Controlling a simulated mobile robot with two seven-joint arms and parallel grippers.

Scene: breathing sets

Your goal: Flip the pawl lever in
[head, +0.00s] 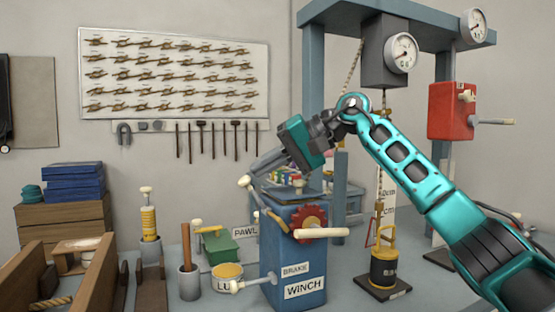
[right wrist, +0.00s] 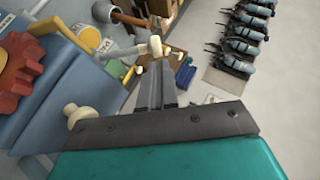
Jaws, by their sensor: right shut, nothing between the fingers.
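The blue winch block (head: 292,262) stands on the bench with a red toothed wheel (head: 308,222) on it. A sign reading PAWL (head: 245,232) is at its left. A lever with a cream knob (head: 245,181) rises at the winch's upper left and looks like the pawl lever. My right gripper (head: 256,172) is shut and empty, its tips close to this knob. In the right wrist view, the shut fingers (right wrist: 160,85) point at a cream knob (right wrist: 155,45) on a grey stem. I cannot tell whether they touch. My left gripper is not in view.
A cream crank handle (head: 322,232) sticks out in front of the wheel. A brake lever's knob (head: 217,281) is at lower left. A yellow can (head: 228,277) and a green box (head: 220,247) stand left of the winch. A hanging weight (head: 384,268) is at right.

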